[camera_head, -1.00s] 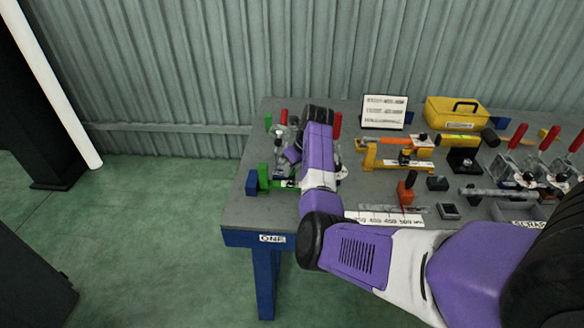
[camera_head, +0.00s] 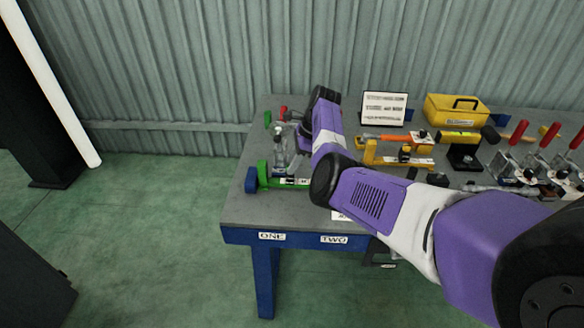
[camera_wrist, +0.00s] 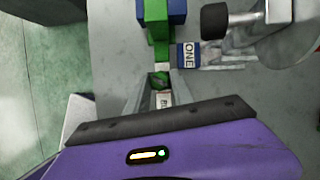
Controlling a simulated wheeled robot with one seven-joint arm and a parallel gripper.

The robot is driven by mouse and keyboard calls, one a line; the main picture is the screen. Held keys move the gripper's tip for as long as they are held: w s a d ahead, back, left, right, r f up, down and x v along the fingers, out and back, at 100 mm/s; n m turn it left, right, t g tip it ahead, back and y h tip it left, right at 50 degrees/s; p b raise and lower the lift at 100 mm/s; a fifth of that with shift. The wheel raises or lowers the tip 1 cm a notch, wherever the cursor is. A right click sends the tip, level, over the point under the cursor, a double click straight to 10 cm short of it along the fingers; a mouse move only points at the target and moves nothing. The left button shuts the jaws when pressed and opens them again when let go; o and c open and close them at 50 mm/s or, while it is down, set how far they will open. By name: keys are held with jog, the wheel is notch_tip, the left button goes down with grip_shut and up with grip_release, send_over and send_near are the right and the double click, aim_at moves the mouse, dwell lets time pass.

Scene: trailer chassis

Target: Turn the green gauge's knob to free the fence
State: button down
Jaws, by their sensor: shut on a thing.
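The green gauge (camera_head: 264,174) lies at the left front of the bench, its upright green end at the left beside a blue block (camera_head: 251,179). In the wrist view its green bar (camera_wrist: 158,48) runs down from the top towards my gripper (camera_wrist: 159,83). My gripper's two fingers stand on either side of a small green part (camera_wrist: 158,79), which looks like the knob, and are shut on it. A pale label (camera_wrist: 164,100) on the gauge shows just below. In the head view my arm hides the gripper and the gauge's right part.
A blue block labelled ONE (camera_wrist: 188,55) and a clamp with a black tip (camera_wrist: 215,20) are close to the right of the gauge in the wrist view.

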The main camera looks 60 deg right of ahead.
jog(key=n+b, duration=0.1)
jog(key=b, duration=0.1)
jog(key=n+g+b, duration=0.1)
jog(key=n+b, duration=0.1)
jog(key=n+y+b, duration=0.1)
jog(key=n+b, duration=0.1)
jog(key=shift+w+d+f+g+b, duration=0.1)
jog(key=shift+d+f+g+b, duration=0.05)
jog(key=shift+f+g+b, duration=0.15)
jog(key=n+b, duration=0.2)
jog(key=b, duration=0.1)
jog(key=shift+r+g+y, duration=0.25)
jog(key=shift+g+y, duration=0.05)
jog(key=shift+y, duration=0.1)
jog(key=c, duration=1.1)
grip_release()
jog(key=shift+r, duration=0.15)
jog(key=b+v, duration=0.5)
jog(key=v, duration=0.2)
jog(key=shift+r, duration=0.25)
